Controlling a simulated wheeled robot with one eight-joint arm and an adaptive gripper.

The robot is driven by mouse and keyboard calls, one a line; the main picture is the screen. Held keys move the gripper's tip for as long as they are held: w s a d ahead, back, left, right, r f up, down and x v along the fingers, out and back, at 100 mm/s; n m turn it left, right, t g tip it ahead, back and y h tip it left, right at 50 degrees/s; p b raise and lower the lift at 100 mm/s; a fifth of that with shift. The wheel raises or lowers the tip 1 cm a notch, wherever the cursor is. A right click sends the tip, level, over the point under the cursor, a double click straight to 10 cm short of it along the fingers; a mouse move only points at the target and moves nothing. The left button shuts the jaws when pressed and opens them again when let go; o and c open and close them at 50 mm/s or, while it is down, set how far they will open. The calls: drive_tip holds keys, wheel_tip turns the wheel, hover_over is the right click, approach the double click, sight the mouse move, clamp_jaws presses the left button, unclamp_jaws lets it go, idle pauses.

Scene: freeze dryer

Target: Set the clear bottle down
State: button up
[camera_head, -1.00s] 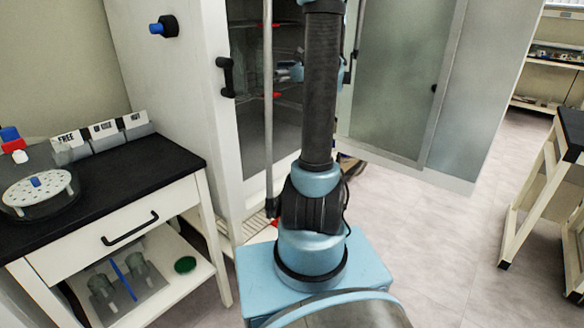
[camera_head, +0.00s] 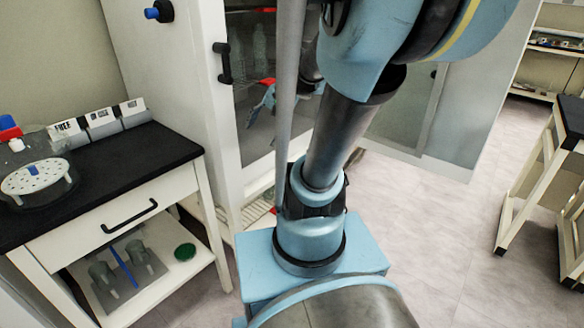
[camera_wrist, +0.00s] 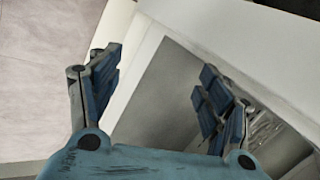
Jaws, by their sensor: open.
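My gripper (camera_wrist: 158,72) is open in the wrist view, with its two blue fingers wide apart and nothing between them. In the head view, my gripper (camera_head: 266,98) shows small and partly hidden at the dark opening of the white cabinet. Pale, clear bottle shapes (camera_head: 260,45) stand on a shelf inside the cabinet, above my gripper. I cannot tell which one is the clear bottle of the task. In the wrist view, a clear, streaky shape (camera_wrist: 265,130) shows behind the right finger, too unclear to name.
The white cabinet (camera_head: 190,85) has a black handle (camera_head: 222,62). A black-topped side table (camera_head: 130,165) at left bears a round device (camera_head: 38,182) and labelled boxes (camera_head: 100,122). Glassware and a green dish (camera_head: 185,252) sit on its lower shelf.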

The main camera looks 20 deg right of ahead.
drive_tip(key=s+d+f+n+h, duration=0.2)
drive_tip(key=s+d+f+n, duration=0.1)
drive_tip(key=s, duration=0.3)
drive_tip(key=s+d+f+n+g+h, duration=0.1)
drive_tip(key=s+d+f+n+h, duration=0.1)
drive_tip(key=s, duration=0.4)
wheel_tip(320, 180, down, 3)
drive_tip(key=shift+d+r+n+h, duration=0.25)
drive_tip(key=shift+d+n, duration=0.35)
drive_tip(key=shift+n, duration=0.5)
